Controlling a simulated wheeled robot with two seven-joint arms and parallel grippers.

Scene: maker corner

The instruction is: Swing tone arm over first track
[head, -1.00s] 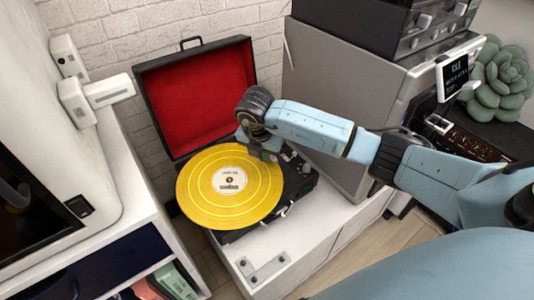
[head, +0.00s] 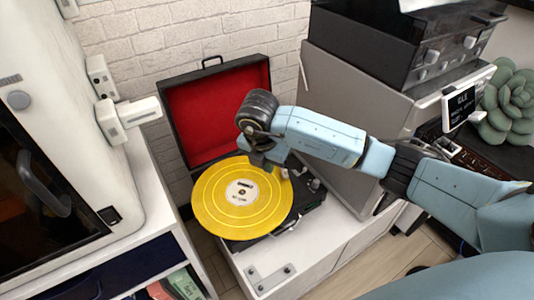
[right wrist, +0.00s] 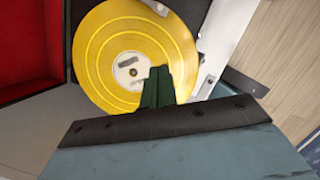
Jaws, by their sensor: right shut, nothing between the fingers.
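The record player (head: 296,214) is an open black case with a red-lined lid (head: 217,110). A yellow record (head: 217,208) with a white label lies on it, also in the right wrist view (right wrist: 101,55). A small pale piece, probably part of the tone arm (head: 284,173), shows at the record's right edge beside my gripper. A similar pale piece shows at the top of the right wrist view (right wrist: 155,7). My right gripper (head: 266,163) is shut and empty above the record's far right edge; its dark fingers (right wrist: 157,86) overlap the record near its label. Most of the tone arm is hidden.
A grey speaker (head: 352,110) with a black amplifier (head: 405,45) on top stands close on the right. A white machine (head: 75,130) is at left. The white bench (head: 322,238) has a metal bracket (head: 270,278) at its front. A brick wall is behind.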

